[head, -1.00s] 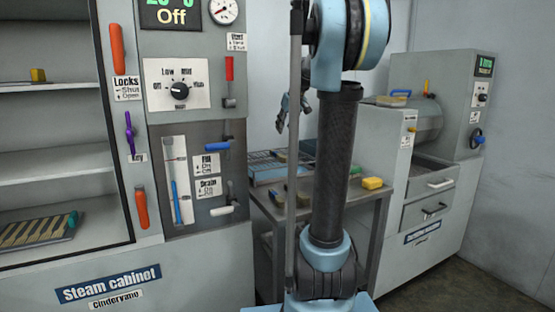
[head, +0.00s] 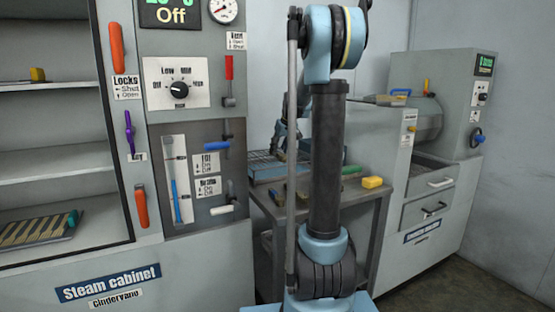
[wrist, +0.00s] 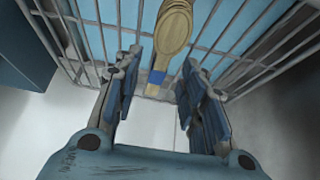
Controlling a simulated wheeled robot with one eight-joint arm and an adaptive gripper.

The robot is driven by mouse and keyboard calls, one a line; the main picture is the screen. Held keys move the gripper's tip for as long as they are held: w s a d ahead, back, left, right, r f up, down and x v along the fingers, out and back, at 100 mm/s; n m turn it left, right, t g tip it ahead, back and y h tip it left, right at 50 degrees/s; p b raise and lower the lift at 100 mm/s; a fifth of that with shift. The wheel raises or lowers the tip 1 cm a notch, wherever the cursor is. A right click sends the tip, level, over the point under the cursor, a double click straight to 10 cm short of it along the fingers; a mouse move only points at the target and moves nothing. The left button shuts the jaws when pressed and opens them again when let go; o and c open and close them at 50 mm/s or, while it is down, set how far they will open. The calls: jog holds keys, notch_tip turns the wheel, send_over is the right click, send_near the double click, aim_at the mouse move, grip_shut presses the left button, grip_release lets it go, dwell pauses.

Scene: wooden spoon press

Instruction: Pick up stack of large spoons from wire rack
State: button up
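The stack of large wooden spoons (wrist: 173,32) shows in the wrist view with a blue band (wrist: 157,77) around it. It lies over the wire rack (wrist: 235,42), between and slightly beyond my gripper's fingertips. My gripper (wrist: 160,62) is open, with one finger on each side of the stack and clear gaps to it. The spoons there cannot be made out.
The metal table (head: 365,197) also bears a yellow block (head: 372,182) and a green item (head: 351,169). The steam cabinet (head: 215,262) stands close on the left, with a tray of wooden pieces (head: 35,235) inside. Another machine (head: 445,205) stands on the right.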

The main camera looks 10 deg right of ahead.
jog(key=shift+x, duration=1.15)
grip_shut()
jog(key=shift+r, duration=0.1)
